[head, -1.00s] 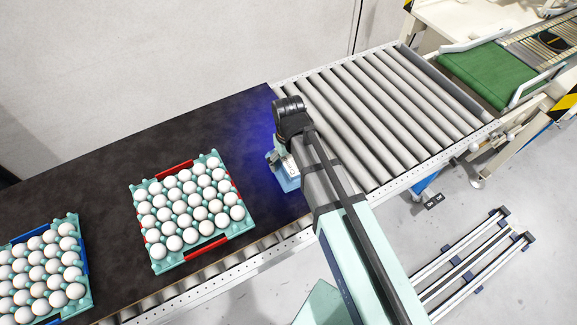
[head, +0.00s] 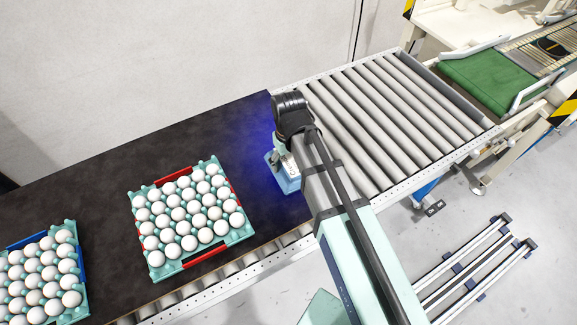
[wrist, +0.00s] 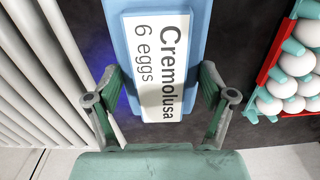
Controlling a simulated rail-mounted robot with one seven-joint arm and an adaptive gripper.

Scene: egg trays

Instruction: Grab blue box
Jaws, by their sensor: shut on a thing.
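The blue box (head: 288,183) is at the right end of the dark belt, partly hidden by my arm in the head view. In the head view my gripper (head: 283,158) is over the box, and the fingers are mostly hidden. I cannot tell whether the box rests on the belt or is just above it.
An egg tray with red edges (head: 205,256) is on the belt to the left of the box. Another tray with blue edges (head: 81,258) is farther left. Grey rollers (head: 385,120) begin just right of the box. The belt (head: 235,135) behind the box is clear.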

